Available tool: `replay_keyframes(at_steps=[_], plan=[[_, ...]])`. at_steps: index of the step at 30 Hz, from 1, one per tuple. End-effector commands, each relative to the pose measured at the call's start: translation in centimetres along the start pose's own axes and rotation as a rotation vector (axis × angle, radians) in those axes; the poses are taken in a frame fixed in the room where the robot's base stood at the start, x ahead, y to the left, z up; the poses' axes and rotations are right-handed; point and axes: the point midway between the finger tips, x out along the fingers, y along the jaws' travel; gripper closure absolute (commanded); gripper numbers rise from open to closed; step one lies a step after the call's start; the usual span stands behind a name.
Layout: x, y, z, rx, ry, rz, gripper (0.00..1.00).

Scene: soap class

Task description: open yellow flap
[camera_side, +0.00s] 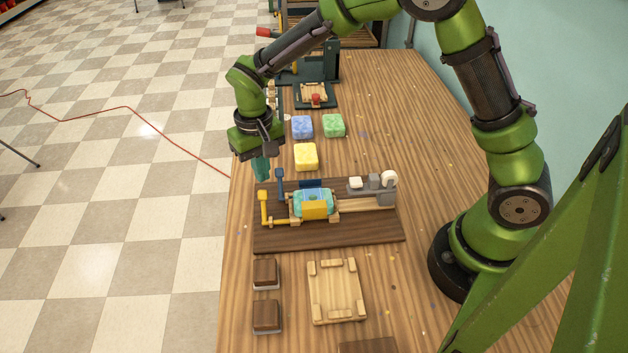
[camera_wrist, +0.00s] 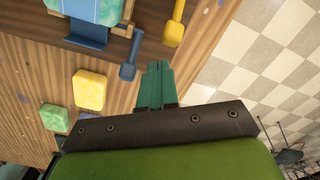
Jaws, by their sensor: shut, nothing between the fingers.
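The yellow flap (camera_side: 314,211) covers part of the near side of a teal soap block (camera_side: 298,203) in a wooden fixture. A yellow lever (camera_side: 264,208) stands up at the fixture's left end, joined near its foot to a yellow rod; its handle shows at the top of the wrist view (camera_wrist: 174,28). A blue flap (camera_side: 311,184) and blue lever (camera_side: 280,182) are on the far side. The blue lever is nearer my fingertips in the wrist view (camera_wrist: 129,60). My gripper (camera_side: 262,170) is shut and empty, left of the blue lever and apart from both levers.
A yellow soap (camera_side: 306,156), a blue soap (camera_side: 302,126) and a green soap (camera_side: 333,125) lie behind the dark board (camera_side: 330,236). Grey blocks (camera_side: 372,188) stand at its right. Two brown-topped brushes (camera_side: 265,272) and a wooden tray (camera_side: 335,291) lie in front. The table's left edge is close to my gripper.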

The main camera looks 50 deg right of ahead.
Motion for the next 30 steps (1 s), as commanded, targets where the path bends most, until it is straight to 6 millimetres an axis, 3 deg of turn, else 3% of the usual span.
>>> replay_keyframes(at_steps=[21, 30], plan=[[3.1, 0.0, 0.0, 0.000, -0.001, 0.001, 1.00], [3.4, 0.0, 0.0, 0.000, 0.000, 0.000, 1.00]])
